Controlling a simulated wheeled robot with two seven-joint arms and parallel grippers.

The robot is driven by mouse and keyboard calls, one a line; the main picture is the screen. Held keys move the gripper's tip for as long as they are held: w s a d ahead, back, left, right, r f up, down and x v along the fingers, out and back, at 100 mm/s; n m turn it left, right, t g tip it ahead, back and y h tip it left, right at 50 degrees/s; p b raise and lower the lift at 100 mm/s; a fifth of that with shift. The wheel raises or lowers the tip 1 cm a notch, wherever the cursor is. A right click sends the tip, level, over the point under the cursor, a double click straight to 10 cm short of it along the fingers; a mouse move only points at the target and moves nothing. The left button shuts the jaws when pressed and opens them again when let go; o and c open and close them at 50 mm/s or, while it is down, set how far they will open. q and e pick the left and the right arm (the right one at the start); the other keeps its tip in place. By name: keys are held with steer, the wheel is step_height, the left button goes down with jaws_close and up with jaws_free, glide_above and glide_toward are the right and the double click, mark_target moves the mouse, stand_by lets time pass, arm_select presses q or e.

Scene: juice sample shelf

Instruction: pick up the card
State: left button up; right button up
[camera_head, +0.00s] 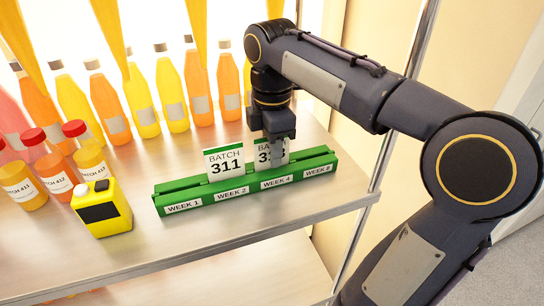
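A white card (224,164) reading "BATCH 311" stands upright in the green holder (167,197), above the "WEEK 2" label. A second card (265,156) stands to its right, above the "WEEK 4" label, and its print is partly covered by my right gripper (279,138). My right gripper points down at the top of this second card, with its fingers overlapping the card's upper right part. I cannot tell whether the fingers are closed on the card or only around it. My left gripper is not in view.
Several tall juice bottles (171,95) line the back. The metal shelf (150,255) is bare in front of the holder. A metal post (405,95) rises at the right.

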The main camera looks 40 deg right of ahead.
jaws_close()
steer(key=shift+r, duration=0.1)
stand_by(0.3)
